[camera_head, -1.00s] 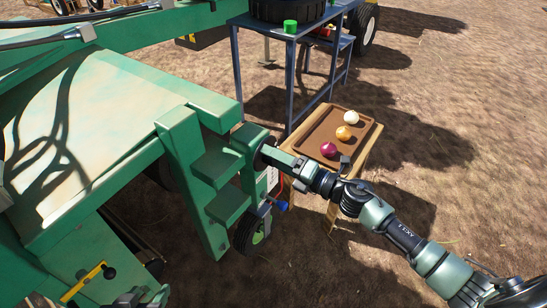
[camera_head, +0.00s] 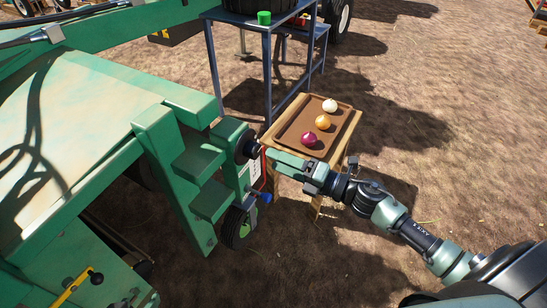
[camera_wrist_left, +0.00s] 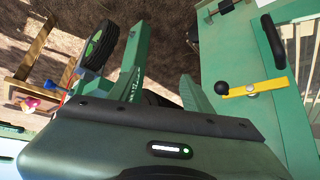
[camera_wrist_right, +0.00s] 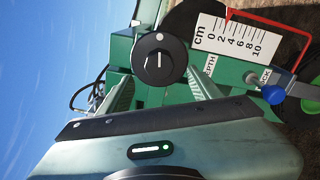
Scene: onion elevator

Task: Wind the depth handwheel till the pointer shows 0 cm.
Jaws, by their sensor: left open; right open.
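The depth handwheel is a round black knob (camera_wrist_right: 159,59) with a white mark, on the green machine's side; it also shows in the head view (camera_head: 247,147). The white depth scale (camera_wrist_right: 236,50) reads 0 to 10 cm. The red pointer (camera_wrist_right: 229,14) meets its edge near the 2 mark; the exact reading is unclear. My right gripper (camera_wrist_right: 160,88) is open and empty, facing the knob with a small gap; the head view shows it right of the knob (camera_head: 270,155). My left gripper (camera_wrist_left: 162,90) is open and empty, low beside the machine.
A blue lock knob (camera_wrist_right: 272,93) sits beside the scale. A yellow lever (camera_wrist_left: 258,88) is near my left gripper. A wooden stand with a brown tray (camera_head: 290,133) of onions is close behind my right gripper. A blue metal frame (camera_head: 268,75) stands beyond.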

